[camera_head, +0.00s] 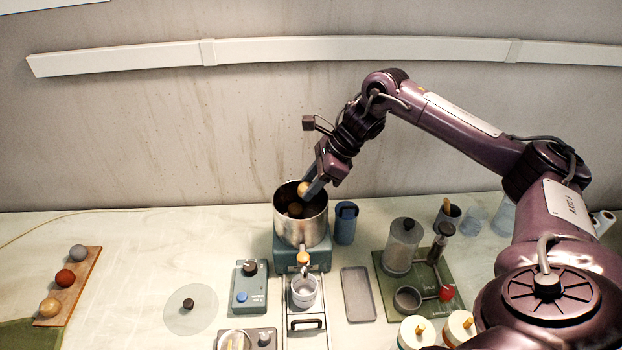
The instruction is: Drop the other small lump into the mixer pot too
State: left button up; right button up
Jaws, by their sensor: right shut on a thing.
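The steel mixer pot (301,230) stands on its blue-green base (287,256) near the wall, its dark mouth facing up. My right gripper (309,189) points down at the pot's mouth and is shut on a small tan lump (303,188). The lump is at the back of the opening; its exact height against the rim is hard to tell. A darker brownish lump (294,209) shows inside the pot. My left gripper is out of view.
A wooden board (86,273) at left holds grey, red-brown and tan balls. A blue cup (345,225) stands close right of the pot. A control box (250,288), small grey cup (304,291) and grey tray (358,294) lie in front. The left-centre table is mostly clear.

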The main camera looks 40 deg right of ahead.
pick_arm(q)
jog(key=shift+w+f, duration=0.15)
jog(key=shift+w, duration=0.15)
pick_arm(e)
jog(key=shift+f, duration=0.25)
jog(key=o, duration=1.1)
jog(key=shift+c, duration=0.2)
pick_arm(q)
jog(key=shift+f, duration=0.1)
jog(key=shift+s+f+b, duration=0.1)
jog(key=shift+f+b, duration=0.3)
jog(key=shift+b, duration=0.1)
pick_arm(e)
jog(key=v, duration=0.8)
